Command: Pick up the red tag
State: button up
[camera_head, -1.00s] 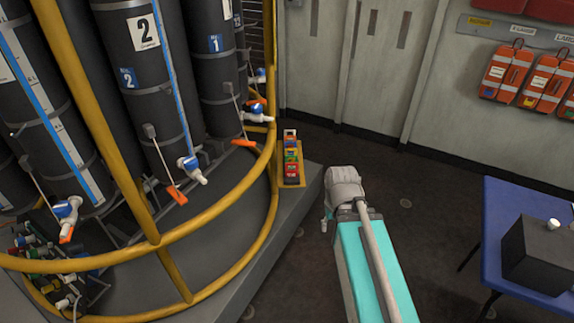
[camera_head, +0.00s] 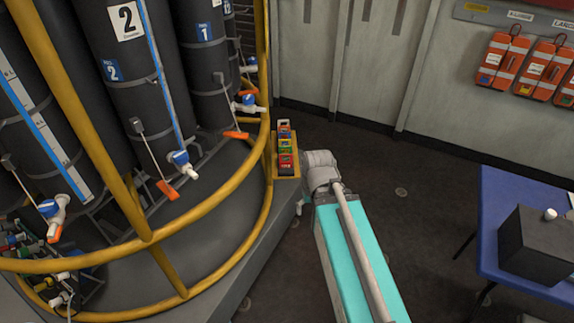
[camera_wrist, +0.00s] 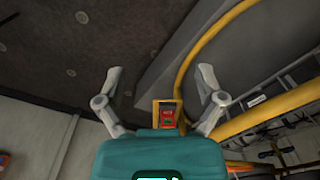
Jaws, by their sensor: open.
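A red tag (camera_head: 286,159) sits at the near end of a row of coloured tags in a narrow yellow holder (camera_head: 289,177), fixed beside the yellow rail. In the wrist view a red tag (camera_wrist: 167,118) shows in the yellow holder (camera_wrist: 156,106), centred between my open fingers. My gripper (camera_wrist: 159,88) is open and empty, with the fingers spread wide on either side of the holder. Whether the fingers touch anything cannot be told.
A curved yellow rail (camera_head: 216,206) rings dark cylinders (camera_head: 150,85) with valves and orange handles at left. A grey plinth edge runs below the holder. A blue table (camera_head: 500,195) with a dark box (camera_head: 537,246) stands at right. The floor between is clear.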

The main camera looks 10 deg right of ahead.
jog(key=w+a+f+m+t+y+b, duration=0.3)
jog(key=w+a+f+m+t+b, duration=0.3)
jog(key=w+b, duration=0.45)
jog(key=w+a+f+m+t+y+b, duration=0.3)
jog(key=w+a+f+m+t+b, duration=0.25)
jog(key=w+b, duration=0.5)
jog(key=m+t+h+b, duration=0.6)
jog(key=m+h+b, duration=0.2)
jog(key=m+b, duration=1.5)
send_near(287, 163)
jog(key=s+m+p, duration=0.3)
jog(key=shift+s+a+f, duration=0.25)
jog(key=shift+a, duration=0.05)
jog(key=shift+w+n, duration=0.1)
jog(key=shift+n, duration=0.15)
jog(key=shift+w+d, duration=0.25)
jog(key=shift+w, duration=1.85)
jog(key=shift+w+d, duration=0.2)
jog(key=shift+w, duration=1.9)
